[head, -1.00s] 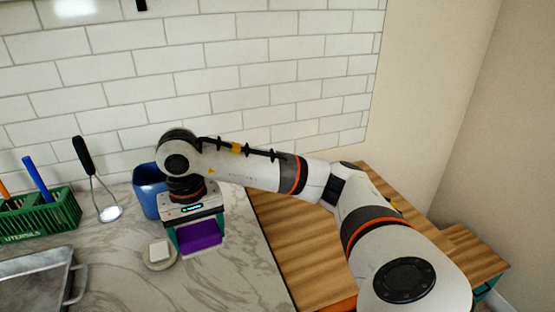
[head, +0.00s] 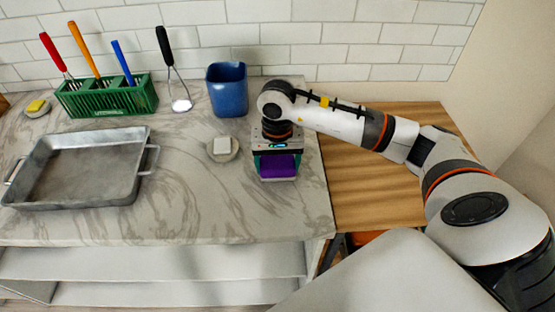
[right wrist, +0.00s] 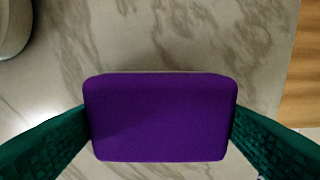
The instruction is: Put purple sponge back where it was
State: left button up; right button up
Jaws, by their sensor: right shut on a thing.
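The purple sponge (head: 278,166) is between the fingers of my right gripper (head: 277,168), over the marble counter near its right edge. In the right wrist view the sponge (right wrist: 161,117) fills the middle, and the green fingers of the right gripper (right wrist: 161,125) press on its left and right sides. The counter shows around it; I cannot tell whether the sponge touches the counter. My left gripper is not in view.
A dish with a white bar (head: 222,146) is left of the gripper, and a blue cup (head: 227,90) stands behind. A metal tray (head: 80,170), a green utensil rack (head: 106,97) and a dish with a yellow sponge (head: 37,107) are further left. A wooden surface (head: 375,185) adjoins on the right.

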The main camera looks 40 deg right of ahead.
aim_at(277, 162)
jog(key=shift+f+b, duration=0.2)
jog(key=shift+b, duration=0.1)
jog(key=o, duration=0.9)
jog(key=shift+r, duration=0.1)
jog(key=shift+r+p, duration=0.25)
jog(key=shift+p, duration=0.15)
jog(key=shift+r+b, duration=1.2)
jog(key=shift+r, duration=4.7)
